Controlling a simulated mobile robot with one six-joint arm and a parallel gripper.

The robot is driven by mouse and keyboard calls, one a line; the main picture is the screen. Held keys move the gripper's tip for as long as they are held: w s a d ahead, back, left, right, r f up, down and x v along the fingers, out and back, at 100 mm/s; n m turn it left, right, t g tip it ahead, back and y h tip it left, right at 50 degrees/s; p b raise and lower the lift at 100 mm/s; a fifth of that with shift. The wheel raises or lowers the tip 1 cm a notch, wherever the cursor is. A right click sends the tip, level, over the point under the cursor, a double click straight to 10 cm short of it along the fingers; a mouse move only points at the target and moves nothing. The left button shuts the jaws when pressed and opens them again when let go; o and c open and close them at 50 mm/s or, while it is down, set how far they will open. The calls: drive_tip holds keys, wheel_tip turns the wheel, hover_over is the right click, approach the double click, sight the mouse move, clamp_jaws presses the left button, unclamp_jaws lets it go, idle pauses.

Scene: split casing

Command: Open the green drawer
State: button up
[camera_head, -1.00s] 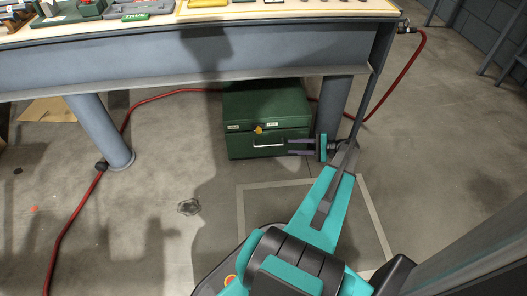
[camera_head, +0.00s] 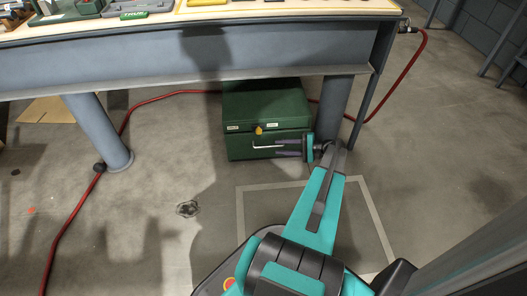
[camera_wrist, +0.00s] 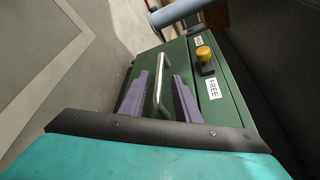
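The green drawer (camera_head: 240,148) is the lower front of a green cabinet (camera_head: 265,100) on the floor under the workbench. It looks closed. Its silver bar handle (camera_head: 268,147) runs across the front; in the wrist view the handle (camera_wrist: 159,84) stands between the two purple fingers. My gripper (camera_head: 285,147) is at the drawer front from the right, and also shows in the wrist view (camera_wrist: 158,97). The fingers are apart, one on each side of the handle, with gaps visible. A yellow knob (camera_wrist: 203,53) and a label reading FREE (camera_wrist: 213,88) sit above the drawer.
The workbench (camera_head: 180,58) is over the cabinet, with grey legs (camera_head: 101,135) on both sides; the right leg (camera_head: 335,108) is close to my gripper. A red hose (camera_head: 70,220) lies on the floor. The floor in front of the drawer is clear apart from my arm.

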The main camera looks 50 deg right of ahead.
sight(271, 147)
drive_tip(key=shift+b+x, duration=1.15)
drive_tip(key=shift+x, duration=2.65)
